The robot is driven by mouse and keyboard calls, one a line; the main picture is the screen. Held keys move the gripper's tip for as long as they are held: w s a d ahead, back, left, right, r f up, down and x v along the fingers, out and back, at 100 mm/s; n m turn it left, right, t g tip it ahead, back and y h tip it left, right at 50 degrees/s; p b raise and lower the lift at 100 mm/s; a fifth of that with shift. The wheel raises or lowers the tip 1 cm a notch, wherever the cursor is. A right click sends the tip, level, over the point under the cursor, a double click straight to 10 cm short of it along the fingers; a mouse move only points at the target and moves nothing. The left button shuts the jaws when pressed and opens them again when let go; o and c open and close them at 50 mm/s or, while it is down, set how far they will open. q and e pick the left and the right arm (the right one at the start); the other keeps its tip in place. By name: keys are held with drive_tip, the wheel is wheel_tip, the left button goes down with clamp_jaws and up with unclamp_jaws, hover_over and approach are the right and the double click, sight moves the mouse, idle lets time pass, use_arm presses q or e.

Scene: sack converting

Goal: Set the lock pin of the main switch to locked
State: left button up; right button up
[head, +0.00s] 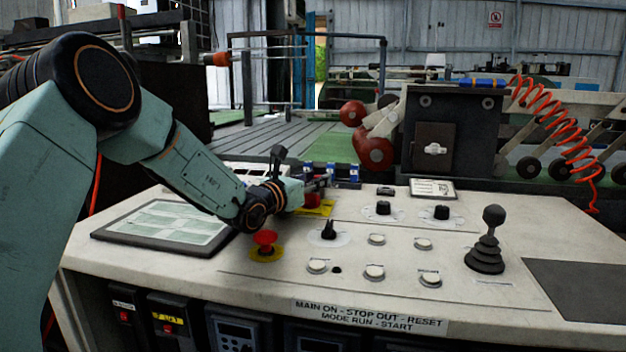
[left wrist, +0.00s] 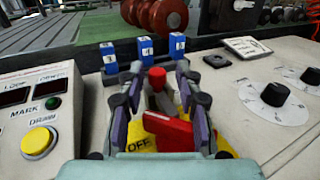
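The main switch has a red handle (left wrist: 170,132) on a yellow plate (left wrist: 226,146) with "OFF" lettering, seen in the left wrist view. A small red knob (left wrist: 157,79) stands just beyond the handle; it may be the lock pin, but I cannot tell its setting. My left gripper (left wrist: 158,72) is open, its two fingers spread to either side of the knob and handle. In the head view my left gripper (head: 318,184) is low over the console's back, partly hiding the red switch (head: 312,201) and yellow plate (head: 325,210). My right gripper is not in view.
Blue numbered blocks (left wrist: 145,47) stand just behind the switch. A box with a yellow button (left wrist: 38,142) is at the left. A red mushroom button (head: 265,238), a black selector (head: 328,230) and a joystick (head: 487,245) rise from the console (head: 380,280).

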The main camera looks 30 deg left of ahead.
use_arm(q)
drive_tip(key=shift+o, duration=0.5)
drive_tip(key=shift+w+f, duration=0.15)
drive_tip(key=shift+w, duration=0.1)
drive_tip(key=shift+s+a, duration=0.1)
drive_tip(key=shift+s, duration=0.2)
drive_tip(key=s, duration=0.3)
drive_tip(key=s+a, duration=0.1)
drive_tip(key=s, duration=0.1)
drive_tip(key=shift+s, duration=0.9)
